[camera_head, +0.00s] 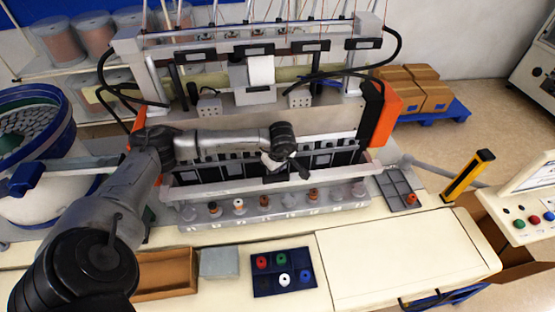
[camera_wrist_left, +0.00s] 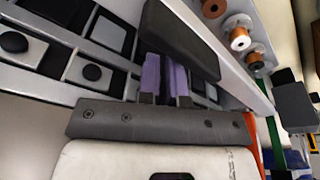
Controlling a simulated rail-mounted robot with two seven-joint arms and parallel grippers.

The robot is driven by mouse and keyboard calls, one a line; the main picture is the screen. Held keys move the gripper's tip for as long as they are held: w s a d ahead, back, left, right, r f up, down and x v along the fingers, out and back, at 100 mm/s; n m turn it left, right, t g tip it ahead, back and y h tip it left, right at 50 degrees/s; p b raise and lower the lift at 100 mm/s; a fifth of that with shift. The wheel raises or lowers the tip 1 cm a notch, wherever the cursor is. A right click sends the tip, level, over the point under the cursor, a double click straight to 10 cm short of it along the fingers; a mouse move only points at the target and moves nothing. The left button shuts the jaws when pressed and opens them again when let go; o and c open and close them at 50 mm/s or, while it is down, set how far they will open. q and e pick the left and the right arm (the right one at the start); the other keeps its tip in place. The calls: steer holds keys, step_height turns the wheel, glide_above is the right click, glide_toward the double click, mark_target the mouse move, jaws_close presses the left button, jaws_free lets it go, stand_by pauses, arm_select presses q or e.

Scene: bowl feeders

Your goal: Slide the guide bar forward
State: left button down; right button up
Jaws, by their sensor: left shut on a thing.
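The guide bar (camera_head: 215,184) is a long pale grey rail along the front of the black slotted machine bed, behind the row of spools. Its pale edge also runs diagonally in the left wrist view (camera_wrist_left: 222,55). A dark block-like handle (camera_wrist_left: 180,38) sits at the bar in that view. My left gripper (camera_head: 285,174) reaches down to the middle of the bar. In the left wrist view its purple-padded fingers (camera_wrist_left: 165,80) are shut at the dark handle, which hides part of the grip. My right gripper is in neither view.
A rack of spools (camera_head: 323,199) stands just in front of the bar. A blue tray (camera_head: 271,292) with coloured pieces and a brown box (camera_head: 167,272) lie nearer the front. An orange-sided machine end (camera_head: 385,115) bounds the right. The white front panel (camera_head: 400,255) is clear.

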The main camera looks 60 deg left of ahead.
mark_target(276, 177)
arm_select(q)
steer(key=shift+s+d+f, duration=0.4)
steer(key=shift+d+f, duration=0.1)
steer(key=shift+d, duration=0.15)
steer(key=shift+s+d+f, duration=0.4)
steer(key=shift+d+f, duration=0.1)
steer(key=shift+d, duration=0.15)
steer(key=shift+w+a, duration=0.15)
steer(key=shift+a, duration=0.2)
steer(key=shift+p+v, duration=0.55)
steer(key=shift+v, duration=0.65)
steer(key=p+v, duration=0.1)
steer(key=v, duration=0.1)
steer(key=a+p+v, duration=0.1)
steer(key=v, duration=0.1)
steer(key=shift+d+r, duration=0.1)
steer(key=shift+r, duration=0.2)
steer(key=shift+a+p+v, duration=0.15)
steer(key=shift+p+v, duration=0.2)
steer(key=shift+v, duration=0.3)
steer(key=shift+a+p+v, duration=0.15)
steer(key=shift+p+v, duration=0.2)
steer(key=shift+v, duration=0.35)
